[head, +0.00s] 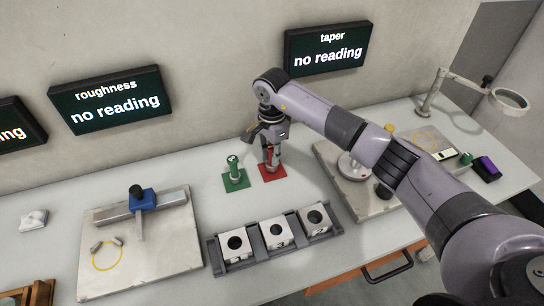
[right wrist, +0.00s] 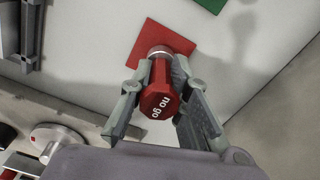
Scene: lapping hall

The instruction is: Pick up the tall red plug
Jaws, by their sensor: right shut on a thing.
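The tall red plug (right wrist: 160,93) shows in the right wrist view with "no go" on its end face. A pale metal part shows at its far end, over a red square mat (right wrist: 176,38). My right gripper (right wrist: 160,80) is shut on the plug, one finger on each side. In the head view my right gripper (head: 270,166) points down at the red mat (head: 272,173), and the plug (head: 271,154) is mostly hidden by the fingers. I cannot tell whether the plug touches the mat. My left gripper is not in view.
A green plug (head: 235,172) stands on a green mat (head: 236,183) just left of the red mat. A grey rack (head: 212,252) with numbered blocks lies in front. A stone plate (head: 185,263) with a blue-topped fixture (head: 143,199) is at left.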

